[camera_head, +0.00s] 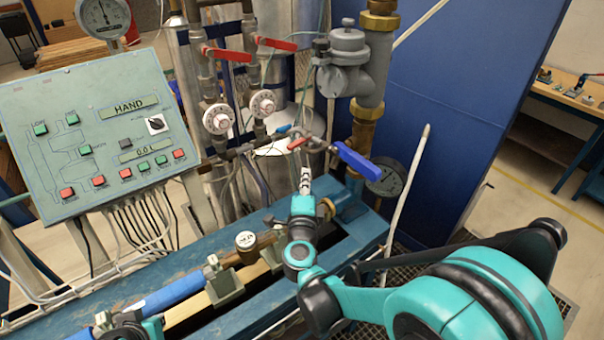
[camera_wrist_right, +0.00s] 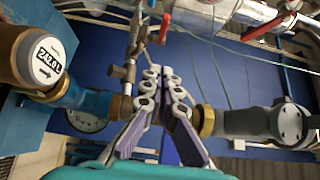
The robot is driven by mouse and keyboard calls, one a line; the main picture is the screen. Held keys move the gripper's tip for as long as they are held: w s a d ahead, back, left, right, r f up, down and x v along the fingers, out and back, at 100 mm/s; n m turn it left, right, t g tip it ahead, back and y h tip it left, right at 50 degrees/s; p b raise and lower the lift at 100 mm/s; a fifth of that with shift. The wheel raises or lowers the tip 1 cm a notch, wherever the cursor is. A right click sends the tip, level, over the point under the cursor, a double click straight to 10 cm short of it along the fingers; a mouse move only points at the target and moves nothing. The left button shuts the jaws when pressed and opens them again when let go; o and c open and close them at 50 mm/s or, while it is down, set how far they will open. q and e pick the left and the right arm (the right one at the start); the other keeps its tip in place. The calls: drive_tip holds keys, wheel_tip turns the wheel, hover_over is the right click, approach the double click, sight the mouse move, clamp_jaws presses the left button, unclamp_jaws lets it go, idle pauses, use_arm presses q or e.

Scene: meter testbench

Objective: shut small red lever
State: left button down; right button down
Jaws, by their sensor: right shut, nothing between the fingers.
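The small red lever (camera_head: 298,143) sits on a thin pipe fitting behind the bench, between a small light-blue lever and a large blue lever (camera_head: 357,161). My right gripper (camera_head: 306,174) is just below the small red lever in the head view, fingers pointing up, shut and empty. A gap shows between its tips and the lever. In the right wrist view the fingers of my right gripper (camera_wrist_right: 164,76) are together, and a red lever (camera_wrist_right: 165,28) shows just beyond the tips, seen nearly edge-on. My left gripper is not clearly seen.
Two larger red levers (camera_head: 276,44) (camera_head: 227,55) are higher on the pipes. A grey meter with brass fittings (camera_head: 367,114) stands right of the lever. The control panel (camera_head: 95,130) is at left. Pipes and thin cables crowd the area around the gripper.

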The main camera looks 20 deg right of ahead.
sight(294, 147)
drive_tip(key=x, duration=0.3)
drive_tip(key=a+b+x, duration=0.1)
drive_tip(key=x, duration=0.2)
drive_tip(key=w+a+x, duration=0.1)
drive_tip(key=x, duration=0.3)
drive_tip(key=shift+a+b, duration=0.1)
drive_tip(key=shift+b, duration=0.3)
drive_tip(key=shift+w+a, duration=0.1)
drive_tip(key=shift+w, duration=0.25)
drive_tip(key=shift+w+a, duration=0.5)
drive_tip(key=shift+w, duration=0.15)
drive_tip(key=shift+r, duration=0.15)
drive_tip(key=shift+s, duration=0.1)
